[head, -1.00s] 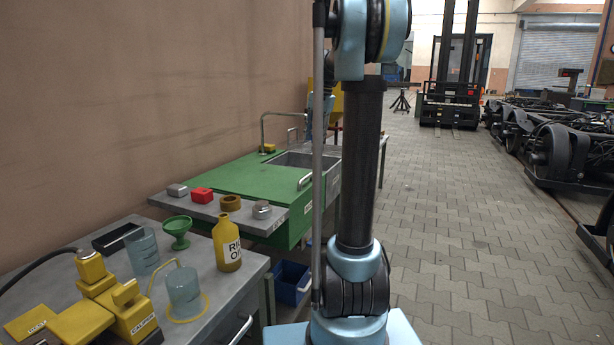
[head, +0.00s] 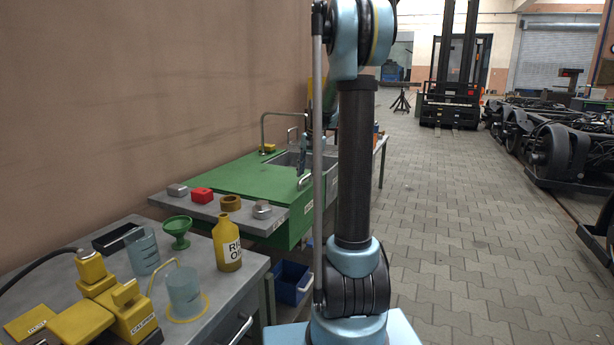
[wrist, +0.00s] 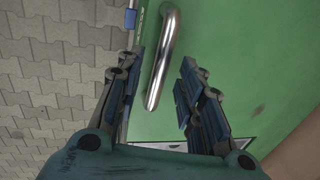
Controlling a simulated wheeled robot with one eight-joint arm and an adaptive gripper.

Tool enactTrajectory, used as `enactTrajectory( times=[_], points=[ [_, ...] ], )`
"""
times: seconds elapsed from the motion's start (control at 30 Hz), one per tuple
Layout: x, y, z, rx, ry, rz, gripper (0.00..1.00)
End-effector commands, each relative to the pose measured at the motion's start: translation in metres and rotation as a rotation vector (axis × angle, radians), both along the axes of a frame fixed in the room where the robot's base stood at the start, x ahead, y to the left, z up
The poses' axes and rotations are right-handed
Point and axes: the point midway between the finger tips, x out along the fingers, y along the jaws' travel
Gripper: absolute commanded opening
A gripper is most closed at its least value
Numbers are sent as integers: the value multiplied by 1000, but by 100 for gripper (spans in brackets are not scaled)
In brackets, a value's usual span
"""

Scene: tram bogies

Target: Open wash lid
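The wash lid (head: 235,176) is a green flat cover lying shut over the near part of the wash station in the head view. Its metal bar handle (head: 304,183) is on the right edge. In the wrist view the handle (wrist: 164,62) runs up and down over the green lid (wrist: 235,60). My gripper (wrist: 161,57) is open, with one finger on each side of the handle and gaps showing between. In the head view my gripper (head: 302,158) is just above the handle, partly hidden behind my arm.
A grey shelf (head: 235,213) in front of the lid bears small parts, one a red block (head: 202,195). The near bench (head: 225,285) holds a yellow oil bottle (head: 227,243), a green funnel (head: 177,232) and beakers. Paved floor (head: 470,230) is free at right.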

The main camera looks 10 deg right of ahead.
Motion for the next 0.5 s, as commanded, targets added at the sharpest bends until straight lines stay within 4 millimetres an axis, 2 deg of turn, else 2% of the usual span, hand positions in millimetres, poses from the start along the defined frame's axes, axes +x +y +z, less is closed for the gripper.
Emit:
enactTrajectory(
  times=[0.13,0.4,0.47,0.5],
  points=[
    [1,1,-7,0,0,0,35],
    [1,1,-8,0,0,0,35],
    [1,1,-8,0,0,0,23],
    [1,1,-8,0,0,0,14]
  ],
)
